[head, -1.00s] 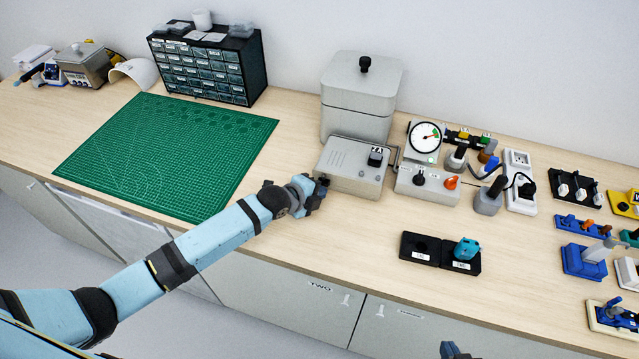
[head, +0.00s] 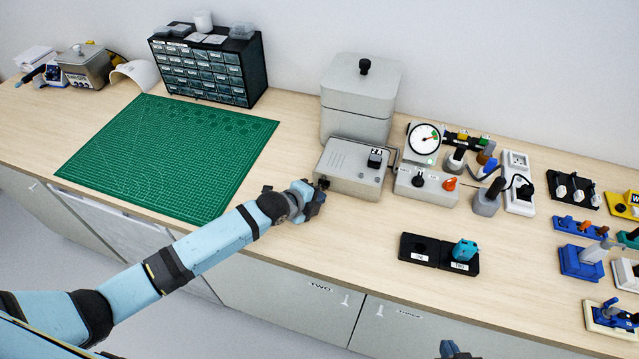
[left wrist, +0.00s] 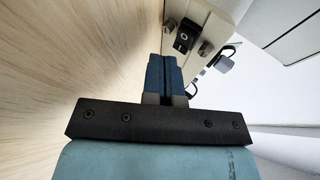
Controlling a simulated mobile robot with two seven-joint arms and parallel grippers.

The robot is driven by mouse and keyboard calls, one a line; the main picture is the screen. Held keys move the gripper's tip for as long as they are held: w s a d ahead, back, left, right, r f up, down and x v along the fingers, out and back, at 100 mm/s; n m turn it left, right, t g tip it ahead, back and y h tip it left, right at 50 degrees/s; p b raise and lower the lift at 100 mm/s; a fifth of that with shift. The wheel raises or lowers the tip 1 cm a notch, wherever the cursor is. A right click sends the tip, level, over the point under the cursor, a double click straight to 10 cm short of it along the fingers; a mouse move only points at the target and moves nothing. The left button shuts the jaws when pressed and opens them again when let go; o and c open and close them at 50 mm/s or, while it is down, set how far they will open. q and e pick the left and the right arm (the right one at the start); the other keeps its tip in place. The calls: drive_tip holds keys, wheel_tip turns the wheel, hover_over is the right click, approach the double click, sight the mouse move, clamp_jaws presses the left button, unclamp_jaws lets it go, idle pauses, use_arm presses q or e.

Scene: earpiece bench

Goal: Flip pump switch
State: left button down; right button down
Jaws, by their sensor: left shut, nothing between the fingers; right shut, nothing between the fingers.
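The grey pump box (head: 350,166) stands in front of a tall lidded grey tank. A black rocker switch (left wrist: 184,38) with white marks sits on one of its faces in the left wrist view, between two round metal fittings. My left gripper (head: 318,190) is shut and empty at the box's left end, close to the switch. In the left wrist view its blue fingers (left wrist: 164,72) point toward the switch, with a small gap showing in the picture; whether they touch cannot be told. My right gripper (head: 450,349) shows only as a dark tip at the bottom edge, shut.
A control box (head: 427,186) with black and orange knobs and a round gauge (head: 424,139) stand right of the pump box. A black tray (head: 418,248) holding a teal earpiece lies in front.

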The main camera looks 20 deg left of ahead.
sight(313, 222)
use_arm(q)
drive_tip(key=shift+s+r+p, duration=0.1)
drive_tip(key=shift+s+p, duration=0.5)
drive_tip(key=shift+s+d+p, duration=0.2)
drive_tip(key=shift+s+p, duration=0.75)
drive_tip(key=shift+s, duration=0.9)
